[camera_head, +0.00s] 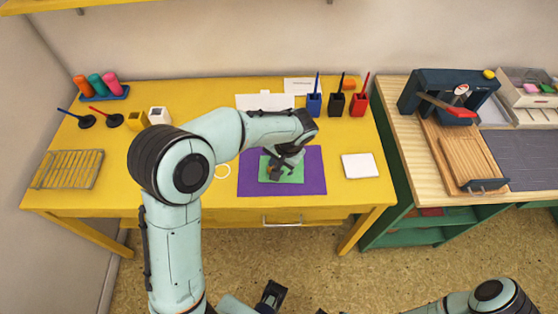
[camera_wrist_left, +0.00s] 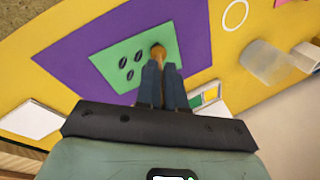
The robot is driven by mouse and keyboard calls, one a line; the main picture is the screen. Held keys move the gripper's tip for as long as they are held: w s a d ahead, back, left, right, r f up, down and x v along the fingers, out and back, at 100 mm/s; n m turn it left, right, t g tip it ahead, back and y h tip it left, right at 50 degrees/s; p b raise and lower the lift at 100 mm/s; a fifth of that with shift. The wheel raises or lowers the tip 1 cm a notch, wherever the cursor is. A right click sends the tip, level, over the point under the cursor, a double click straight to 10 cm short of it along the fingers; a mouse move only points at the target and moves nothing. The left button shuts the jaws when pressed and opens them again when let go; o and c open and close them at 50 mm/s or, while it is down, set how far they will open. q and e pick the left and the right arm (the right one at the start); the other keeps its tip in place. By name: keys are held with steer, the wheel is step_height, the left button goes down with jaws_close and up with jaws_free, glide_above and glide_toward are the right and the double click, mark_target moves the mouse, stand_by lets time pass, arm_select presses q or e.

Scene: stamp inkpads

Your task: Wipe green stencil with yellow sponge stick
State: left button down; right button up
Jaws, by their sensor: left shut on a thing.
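The green stencil (camera_head: 293,177) lies flat on a purple mat (camera_head: 312,185) near the table's front edge. In the left wrist view the stencil (camera_wrist_left: 112,66) shows several dark oval marks. My left gripper (camera_wrist_left: 163,72) is over the stencil's edge, pointing down, shut on the yellow sponge stick (camera_wrist_left: 158,50). Only the stick's rounded orange-yellow end shows beyond the fingers; the rest is hidden. I cannot tell whether it touches the stencil. In the head view my left gripper (camera_head: 278,168) covers part of the stencil. My right gripper cannot be made out clearly at the bottom edge.
On the yellow table (camera_head: 215,205), a white pad (camera_head: 359,166) lies right of the mat. Blue (camera_head: 314,105), black (camera_head: 337,105) and red (camera_head: 359,105) holders stand behind. A wire rack (camera_head: 68,169) is at the left. A pale ring (camera_head: 222,171) lies left of the mat.

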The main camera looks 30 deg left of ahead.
arm_select(q)
steer(key=shift+d, duration=0.1)
stand_by(1.4)
steer(key=shift+w+d, duration=0.15)
stand_by(0.7)
steer(key=shift+d, duration=0.1)
